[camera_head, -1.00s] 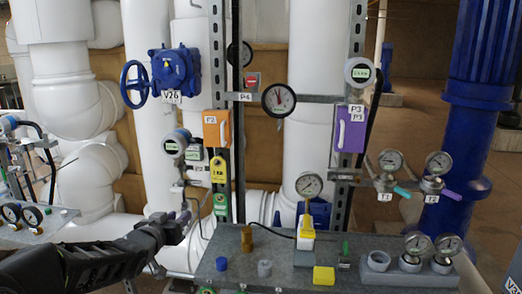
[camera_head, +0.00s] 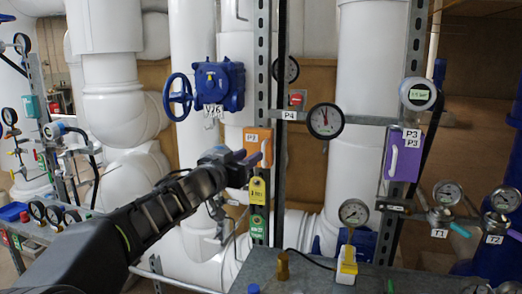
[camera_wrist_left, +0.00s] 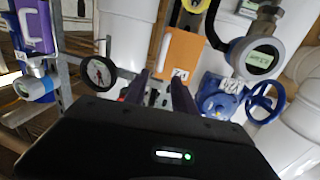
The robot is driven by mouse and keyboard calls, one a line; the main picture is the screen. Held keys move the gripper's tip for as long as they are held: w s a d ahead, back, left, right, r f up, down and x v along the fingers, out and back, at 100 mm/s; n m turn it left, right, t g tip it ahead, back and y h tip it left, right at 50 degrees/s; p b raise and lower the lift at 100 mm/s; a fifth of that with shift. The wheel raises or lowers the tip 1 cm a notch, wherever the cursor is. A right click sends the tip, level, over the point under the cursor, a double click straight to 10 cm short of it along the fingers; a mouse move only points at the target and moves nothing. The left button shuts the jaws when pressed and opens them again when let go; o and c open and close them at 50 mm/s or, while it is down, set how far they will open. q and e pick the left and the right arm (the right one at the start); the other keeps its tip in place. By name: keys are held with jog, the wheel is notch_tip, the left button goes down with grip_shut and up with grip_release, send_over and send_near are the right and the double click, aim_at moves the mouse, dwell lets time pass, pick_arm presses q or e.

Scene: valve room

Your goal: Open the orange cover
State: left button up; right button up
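The orange cover (camera_head: 258,145), a box with a pale handle and a P2 label, is mounted on the metal upright left of the black pole. It looks closed. It also shows in the wrist view (camera_wrist_left: 178,52), above my fingers. My left gripper (camera_head: 240,160) is at the cover's lower left in the head view and hides part of that side. In the wrist view its two dark purple fingers (camera_wrist_left: 163,92) are apart with nothing held between them. I cannot tell whether they touch the cover. My right gripper is not in view.
A blue valve (camera_head: 217,85) with a handwheel sits above left of the cover. A gauge (camera_head: 325,121) and a purple cover (camera_head: 404,155) are to the right. A grey table (camera_head: 315,277) stands in front.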

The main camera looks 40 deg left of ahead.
aim_at(263, 148)
pick_arm(q)
jog(key=w+a, duration=0.1)
jog(key=w, duration=0.6)
jog(key=shift+c, duration=0.3)
grip_shut()
dwell(1.0)
